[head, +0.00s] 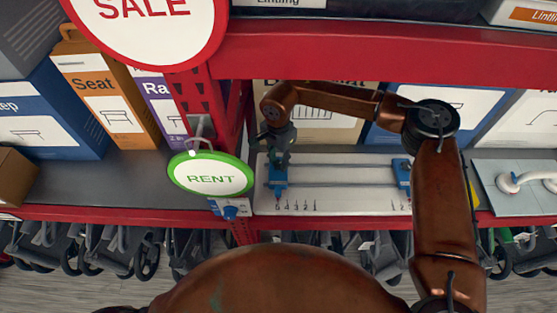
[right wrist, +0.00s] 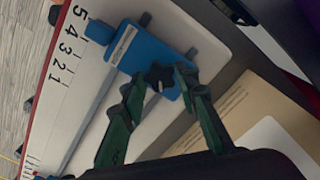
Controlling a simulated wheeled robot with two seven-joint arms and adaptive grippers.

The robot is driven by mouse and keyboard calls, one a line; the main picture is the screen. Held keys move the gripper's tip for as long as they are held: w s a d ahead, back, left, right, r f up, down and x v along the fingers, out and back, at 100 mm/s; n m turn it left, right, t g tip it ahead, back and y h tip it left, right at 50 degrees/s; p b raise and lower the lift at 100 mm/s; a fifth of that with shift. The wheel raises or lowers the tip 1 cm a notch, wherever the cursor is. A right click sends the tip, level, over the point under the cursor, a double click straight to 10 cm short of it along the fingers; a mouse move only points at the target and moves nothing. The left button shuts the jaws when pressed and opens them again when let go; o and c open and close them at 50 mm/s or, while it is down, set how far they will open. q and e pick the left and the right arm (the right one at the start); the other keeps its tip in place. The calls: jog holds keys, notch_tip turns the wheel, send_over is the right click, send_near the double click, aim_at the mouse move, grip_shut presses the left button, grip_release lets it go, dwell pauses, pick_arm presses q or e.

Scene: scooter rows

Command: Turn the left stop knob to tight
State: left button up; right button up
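A pale board (head: 340,200) on the shelf carries two rails and a printed scale. The left stop (head: 278,178) is a blue block near the board's left end; it also shows in the right wrist view (right wrist: 133,50). Its dark lobed knob (right wrist: 160,80) sits on top. My right gripper (head: 279,150) points down over this stop. In the right wrist view its green fingertips (right wrist: 163,78) are on either side of the knob. I cannot tell whether both touch it. The right stop (head: 402,175) stands near the other end. My left gripper is not in view.
A green-rimmed RENT sign (head: 210,178) hangs just left of the board. A red shelf beam (head: 370,50) crosses above. Boxes, including a Seat box (head: 105,95), stand behind and left. A panel with a white handle (head: 515,185) is at right. Scooters are parked below.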

jog(key=c, duration=0.5)
jog(key=shift+c, duration=0.2)
jog(key=m+b, duration=0.3)
jog(key=shift+f+m, duration=0.1)
jog(key=shift+m, duration=0.3)
jog(key=m+b, duration=0.2)
jog(key=m, duration=0.3)
jog(key=m+b, duration=0.2)
jog(key=m, duration=0.3)
jog(key=shift+m, duration=0.4)
jog(key=m, duration=0.4)
jog(key=shift+m+b, duration=0.4)
jog(key=shift+r+m, duration=0.2)
jog(key=shift+m, duration=0.1)
